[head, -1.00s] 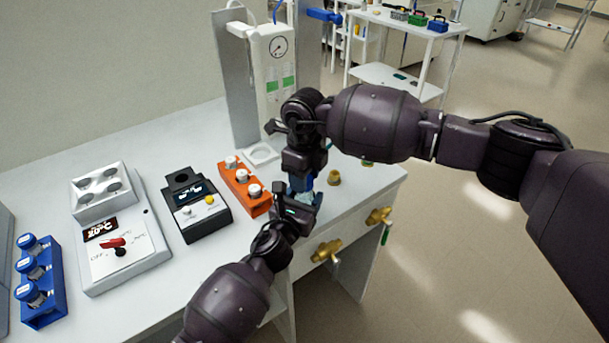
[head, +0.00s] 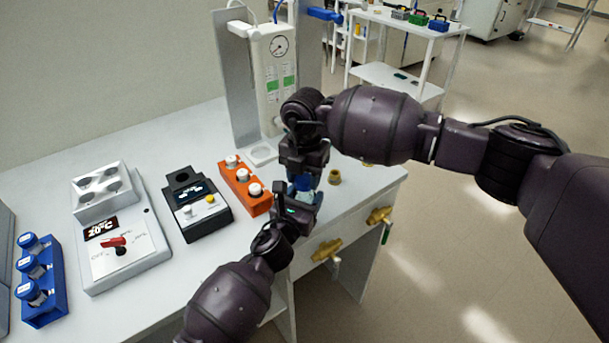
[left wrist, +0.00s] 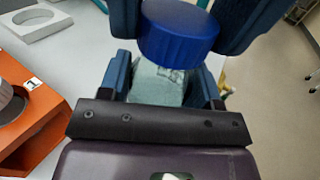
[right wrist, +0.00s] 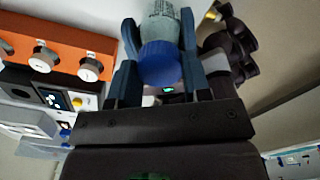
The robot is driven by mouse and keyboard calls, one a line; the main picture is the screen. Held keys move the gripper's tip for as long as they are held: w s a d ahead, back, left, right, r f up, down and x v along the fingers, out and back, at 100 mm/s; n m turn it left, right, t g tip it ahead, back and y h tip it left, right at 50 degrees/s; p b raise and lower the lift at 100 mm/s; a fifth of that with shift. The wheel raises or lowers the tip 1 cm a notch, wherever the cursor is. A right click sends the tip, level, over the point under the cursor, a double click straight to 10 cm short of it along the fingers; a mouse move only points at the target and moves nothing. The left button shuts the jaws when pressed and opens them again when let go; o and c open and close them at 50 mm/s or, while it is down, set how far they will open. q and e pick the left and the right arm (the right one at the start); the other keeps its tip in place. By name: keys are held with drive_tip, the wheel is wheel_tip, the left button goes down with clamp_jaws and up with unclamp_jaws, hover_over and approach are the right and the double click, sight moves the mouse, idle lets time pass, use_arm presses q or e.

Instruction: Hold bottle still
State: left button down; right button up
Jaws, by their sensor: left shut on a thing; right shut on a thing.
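The bottle has a pale teal, see-through body (left wrist: 158,84) and a ribbed blue cap (left wrist: 178,33). In the head view the blue cap (head: 304,183) shows between my two grippers near the table's front right edge. My left gripper (left wrist: 163,82) is shut on the bottle body, below the cap. My right gripper (right wrist: 159,68) comes from above and is shut on the blue cap; its blue fingers stand on either side of the cap in both wrist views. Fingers hide part of the bottle, and its base cannot be made out.
An orange rack (head: 236,180) with white-capped vials stands left of the grippers. Beyond it are a black device (head: 192,222), a white heater block (head: 126,257) and a blue rack (head: 35,312). Brass valves (head: 327,250) project from the table front. A small brass piece (head: 334,177) stands right.

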drive_tip(key=m, duration=1.5)
drive_tip(key=shift+a, duration=0.1)
drive_tip(key=o, duration=1)
wheel_tip(320, 180, up, 12)
